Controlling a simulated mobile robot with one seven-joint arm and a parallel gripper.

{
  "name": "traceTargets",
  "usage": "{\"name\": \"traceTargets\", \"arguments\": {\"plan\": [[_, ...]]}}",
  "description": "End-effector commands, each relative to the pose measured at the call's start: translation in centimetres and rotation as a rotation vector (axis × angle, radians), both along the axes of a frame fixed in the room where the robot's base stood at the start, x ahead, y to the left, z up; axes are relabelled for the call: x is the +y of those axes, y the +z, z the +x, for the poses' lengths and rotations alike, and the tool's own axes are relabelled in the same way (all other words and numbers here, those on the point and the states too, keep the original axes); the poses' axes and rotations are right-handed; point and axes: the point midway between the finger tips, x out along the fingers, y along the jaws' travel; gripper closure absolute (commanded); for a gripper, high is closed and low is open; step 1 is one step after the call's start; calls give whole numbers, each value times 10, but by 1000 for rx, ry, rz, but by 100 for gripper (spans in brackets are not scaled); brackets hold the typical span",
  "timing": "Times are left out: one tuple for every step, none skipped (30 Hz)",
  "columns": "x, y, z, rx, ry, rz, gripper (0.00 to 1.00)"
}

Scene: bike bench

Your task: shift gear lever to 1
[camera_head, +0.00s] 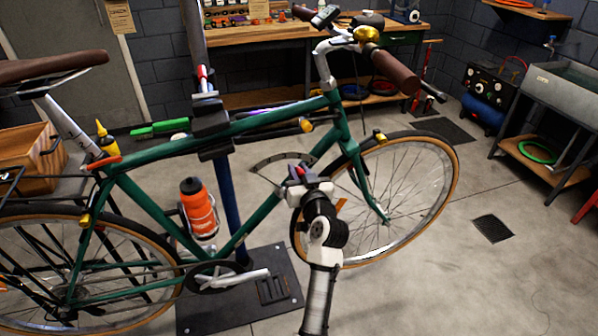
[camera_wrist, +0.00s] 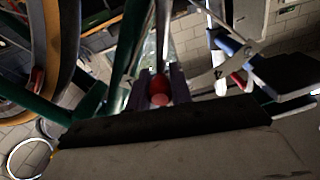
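The gear lever shows in the wrist view as a thin pale rod with a round red knob (camera_wrist: 158,84). The knob sits between the two dark fingers of my gripper (camera_wrist: 160,92) and fills the narrow gap between them. My gripper looks shut on it. In the head view my gripper (camera_head: 300,177) is beside the green bike frame (camera_head: 262,213), behind the front wheel, with a bit of red at its tips. A grey curved plate (camera_head: 282,160) shows just behind my gripper. Its markings cannot be read, and the lever is mostly hidden there.
The bike is held by a repair stand (camera_head: 230,195) on a dark base plate (camera_head: 270,285). An orange bottle (camera_head: 199,212) is on the frame. The front wheel (camera_head: 410,195) is close to the right of my gripper. The floor at the right is mostly clear.

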Motion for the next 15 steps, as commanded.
{"name": "traceTargets", "arguments": {"plan": [[0,0,0,0,0,0,91],[0,0,0,0,0,0,95],[0,0,0,0,0,0,100],[0,0,0,0,0,0,100],[0,0,0,0,0,0,100],[0,0,0,0,0,0,100],[0,0,0,0,0,0,100],[0,0,0,0,0,0,100],[0,0,0,0,0,1,100],[-1,0,0,2,0,6,100],[-2,-1,0,5,0,14,100],[-3,-3,1,10,-1,33,100],[-5,-4,2,17,-1,55,100],[-8,-6,2,24,-1,80,100],[-11,-8,4,36,-2,119,100]]}}
